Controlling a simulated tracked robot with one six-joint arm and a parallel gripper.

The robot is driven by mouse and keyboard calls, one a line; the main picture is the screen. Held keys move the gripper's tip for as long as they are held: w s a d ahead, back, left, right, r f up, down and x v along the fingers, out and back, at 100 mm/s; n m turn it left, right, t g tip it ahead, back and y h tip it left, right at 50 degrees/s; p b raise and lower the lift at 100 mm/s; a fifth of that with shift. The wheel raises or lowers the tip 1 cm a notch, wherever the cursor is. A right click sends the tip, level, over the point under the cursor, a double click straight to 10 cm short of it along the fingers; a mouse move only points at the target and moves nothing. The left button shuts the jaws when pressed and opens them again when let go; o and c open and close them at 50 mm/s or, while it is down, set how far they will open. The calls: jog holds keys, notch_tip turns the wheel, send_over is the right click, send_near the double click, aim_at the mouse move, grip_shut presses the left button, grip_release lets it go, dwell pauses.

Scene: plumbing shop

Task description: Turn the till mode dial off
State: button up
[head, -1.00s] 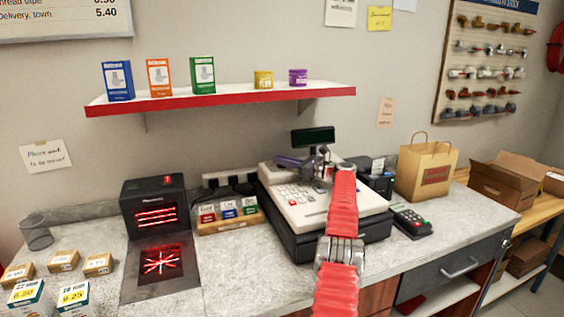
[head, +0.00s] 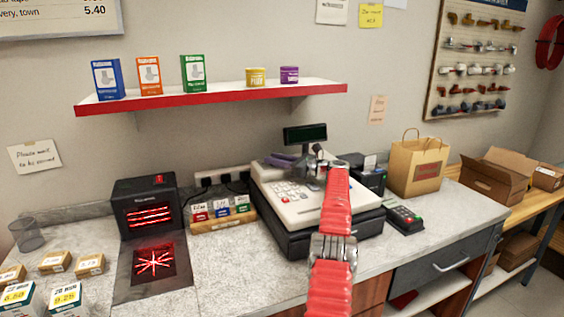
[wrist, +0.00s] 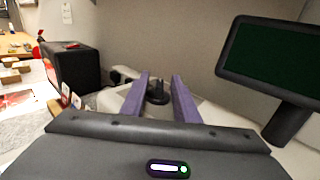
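The till (head: 290,205) stands on the counter, with a cream keypad top and a dark base. Its dark green customer display (head: 305,134) rises at the back and shows large at the right of the wrist view (wrist: 270,58). A black upright knob (wrist: 157,93), which looks like the mode dial, shows in the wrist view. My gripper (wrist: 160,82) is open, with one purple finger on each side of the knob. I cannot tell whether they touch it. In the head view my gripper (head: 283,161) is over the till's back, and the dial cannot be made out there.
A black scanner box (head: 148,207) with red light stands left of the till. Small labelled blocks (head: 222,212) sit between them. A card terminal (head: 404,219) and paper bag (head: 416,168) are on the right. A red-edged shelf (head: 212,98) hangs above.

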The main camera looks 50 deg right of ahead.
jog(key=shift+s, duration=0.2)
jog(key=s, duration=0.4)
jog(key=s+d, duration=0.1)
jog(key=s, duration=0.8)
jog(key=shift+s+d, duration=0.2)
jog(key=shift+d, duration=0.2)
